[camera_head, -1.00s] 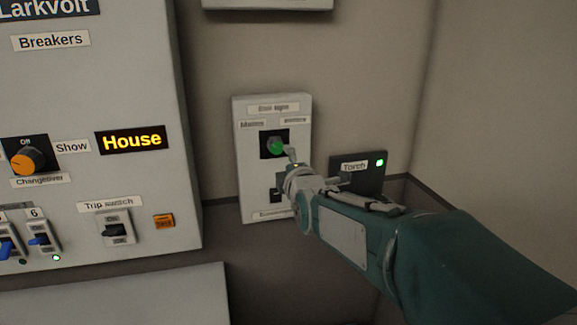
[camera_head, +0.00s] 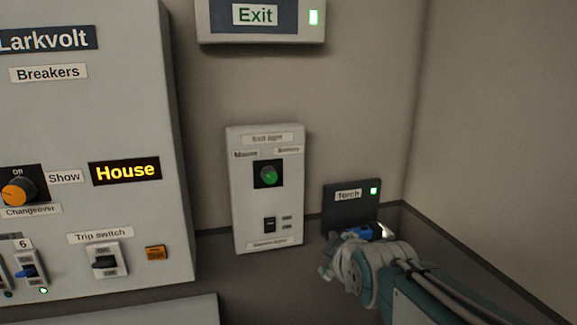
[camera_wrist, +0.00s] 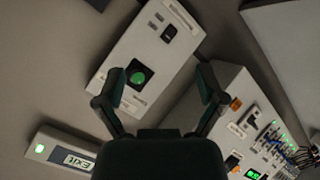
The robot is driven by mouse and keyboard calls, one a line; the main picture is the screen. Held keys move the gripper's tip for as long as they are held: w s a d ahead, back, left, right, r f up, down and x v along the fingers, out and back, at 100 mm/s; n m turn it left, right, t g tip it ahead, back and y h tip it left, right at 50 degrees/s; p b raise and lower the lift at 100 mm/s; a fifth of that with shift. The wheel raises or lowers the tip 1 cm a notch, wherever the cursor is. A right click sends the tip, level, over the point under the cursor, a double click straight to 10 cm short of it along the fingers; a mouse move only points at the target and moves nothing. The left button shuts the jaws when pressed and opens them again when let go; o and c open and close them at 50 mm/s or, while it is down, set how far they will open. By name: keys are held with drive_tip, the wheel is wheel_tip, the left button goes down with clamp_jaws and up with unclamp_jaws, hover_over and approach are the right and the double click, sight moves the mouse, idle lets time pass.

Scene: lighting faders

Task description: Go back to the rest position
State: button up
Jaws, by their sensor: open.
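My gripper (camera_wrist: 161,90) is open and empty in the wrist view, its two fingers spread apart. In the head view my arm's end is at the lower right, in front of the black torch holder (camera_head: 349,210), and its fingers are hard to make out there. The exit light panel (camera_head: 266,190) is a white wall box with a green knob (camera_head: 268,175) and a small black switch (camera_head: 269,225). The panel also shows in the wrist view (camera_wrist: 178,70), apart from the fingers. My gripper is to the right of this panel in the head view.
The Larkvolt breaker cabinet (camera_head: 90,120) stands at the left, with an orange changeover knob (camera_head: 18,192) and a trip switch (camera_head: 106,261). A lit Exit sign (camera_head: 262,20) is on the wall above. The wall at the right is bare.

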drive_tip(key=s+d+f+m+g, duration=0.2)
drive_tip(key=s+f+m, duration=0.1)
drive_tip(key=s, duration=0.3)
drive_tip(key=s+d+f+m+g+h, duration=0.1)
drive_tip(key=s+d+f+m+g, duration=0.1)
drive_tip(key=s, duration=0.5)
drive_tip(key=s+d+f+m+g, duration=0.2)
drive_tip(key=s+d+f+m, duration=0.1)
drive_tip(key=s+m, duration=0.3)
drive_tip(key=shift+s+f+m+h, duration=0.3)
drive_tip(key=shift+s+f+h, duration=0.1)
drive_tip(key=shift+s+f, duration=0.15)
drive_tip(key=shift+r, duration=0.1)
